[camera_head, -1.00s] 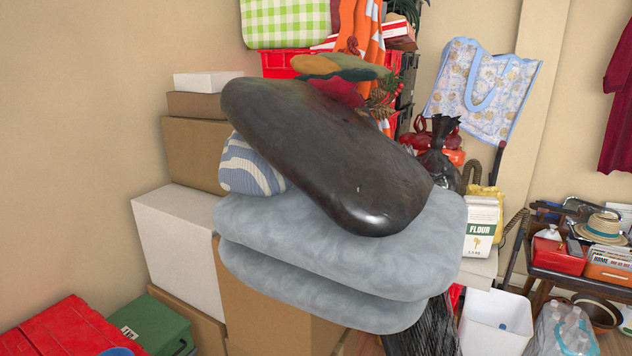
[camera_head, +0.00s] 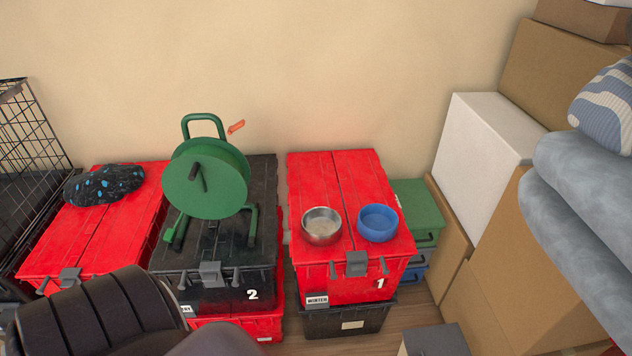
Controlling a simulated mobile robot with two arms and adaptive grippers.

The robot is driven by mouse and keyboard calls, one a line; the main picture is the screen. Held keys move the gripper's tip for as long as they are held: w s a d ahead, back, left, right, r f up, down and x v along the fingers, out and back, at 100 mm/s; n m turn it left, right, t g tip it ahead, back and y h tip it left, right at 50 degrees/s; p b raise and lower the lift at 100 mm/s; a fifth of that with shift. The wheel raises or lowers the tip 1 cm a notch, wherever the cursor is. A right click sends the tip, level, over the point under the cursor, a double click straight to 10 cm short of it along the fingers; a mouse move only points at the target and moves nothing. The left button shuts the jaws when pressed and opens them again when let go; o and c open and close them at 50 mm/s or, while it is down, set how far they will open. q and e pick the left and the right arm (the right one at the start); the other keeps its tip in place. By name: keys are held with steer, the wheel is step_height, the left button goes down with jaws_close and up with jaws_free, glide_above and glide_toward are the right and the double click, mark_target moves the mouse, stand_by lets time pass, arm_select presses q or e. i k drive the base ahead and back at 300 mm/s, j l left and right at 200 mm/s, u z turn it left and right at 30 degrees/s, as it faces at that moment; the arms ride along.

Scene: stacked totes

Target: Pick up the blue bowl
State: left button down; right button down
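The blue bowl (camera_head: 378,223) sits on the front right part of the lid of a red tote (camera_head: 318,178) marked 1. A silver metal bowl (camera_head: 321,226) stands close to its left on the same lid. Both bowls are upright. Neither of my grippers is in view.
A green cable reel (camera_head: 207,178) stands on a black tote (camera_head: 262,230) marked 2, left of the bowls. A dark speckled cushion (camera_head: 104,184) lies on another red tote (camera_head: 88,226). A wire cage (camera_head: 32,150) is far left. Boxes (camera_head: 480,143) and grey cushions (camera_head: 577,182) are stacked on the right.

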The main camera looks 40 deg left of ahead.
mark_target(377, 223)
steer(key=u, duration=0.9)
